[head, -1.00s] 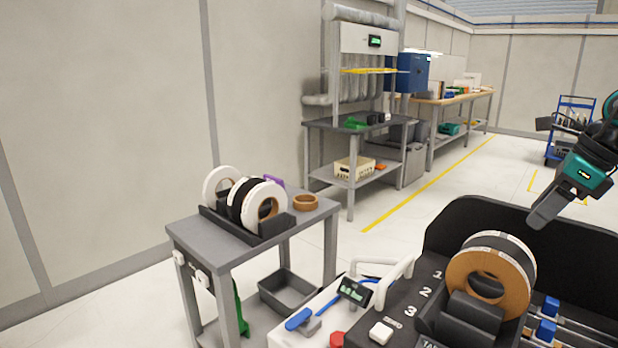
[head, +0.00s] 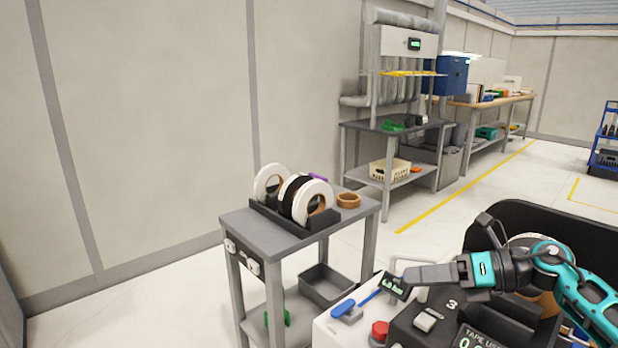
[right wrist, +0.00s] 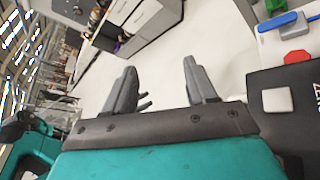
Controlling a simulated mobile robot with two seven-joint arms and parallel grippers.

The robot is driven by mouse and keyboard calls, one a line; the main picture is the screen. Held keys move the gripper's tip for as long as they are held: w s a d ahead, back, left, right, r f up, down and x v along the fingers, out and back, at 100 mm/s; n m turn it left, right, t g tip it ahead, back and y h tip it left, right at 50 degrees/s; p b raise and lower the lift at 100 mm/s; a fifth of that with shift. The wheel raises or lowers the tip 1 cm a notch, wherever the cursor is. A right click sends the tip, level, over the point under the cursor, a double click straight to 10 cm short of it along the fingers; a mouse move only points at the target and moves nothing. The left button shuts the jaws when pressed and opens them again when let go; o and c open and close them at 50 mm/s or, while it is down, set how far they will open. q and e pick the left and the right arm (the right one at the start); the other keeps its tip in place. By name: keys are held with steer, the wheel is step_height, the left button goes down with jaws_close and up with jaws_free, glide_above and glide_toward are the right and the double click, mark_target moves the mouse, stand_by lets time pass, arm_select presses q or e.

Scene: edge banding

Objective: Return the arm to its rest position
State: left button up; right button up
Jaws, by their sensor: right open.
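My right gripper (head: 410,275) reaches in from the lower right of the head view, pointing left over the front of the edge-banding machine (head: 405,318). In the right wrist view its two grey fingers (right wrist: 163,88) stand apart with nothing between them. Behind the fingers there is pale floor. A tape roll (head: 540,300) on the machine is mostly hidden behind my right arm. My left gripper is in neither view.
A grey cart (head: 262,238) with several tape rolls stands left of the machine. A red button (head: 380,330) and a blue-handled part (head: 344,308) are on the machine's near end. A shelf rack (head: 392,130) stands behind. Floor left of the cart is clear.

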steer(key=s+a+f+m+t+p, duration=0.1)
steer(key=s+a+f+m+t, duration=0.15)
steer(key=m+t, duration=0.45)
steer(key=s+a+f+m+t+p, duration=0.1)
steer(key=a+f+m+t, duration=0.25)
steer(key=m, duration=0.65)
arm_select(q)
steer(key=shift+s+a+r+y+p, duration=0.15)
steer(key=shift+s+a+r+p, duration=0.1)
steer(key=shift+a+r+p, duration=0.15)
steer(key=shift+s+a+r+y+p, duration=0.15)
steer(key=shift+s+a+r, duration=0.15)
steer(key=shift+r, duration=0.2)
arm_select(e)
steer(key=s+d+f+m+g+h, duration=0.1)
steer(key=s+f+m+g+h, duration=0.4)
steer(key=s+f+m+h, duration=0.6)
steer(key=s+f+m, duration=0.7)
steer(key=m, duration=0.3)
steer(key=shift+d+m+h, duration=0.3)
steer(key=shift+m, duration=0.1)
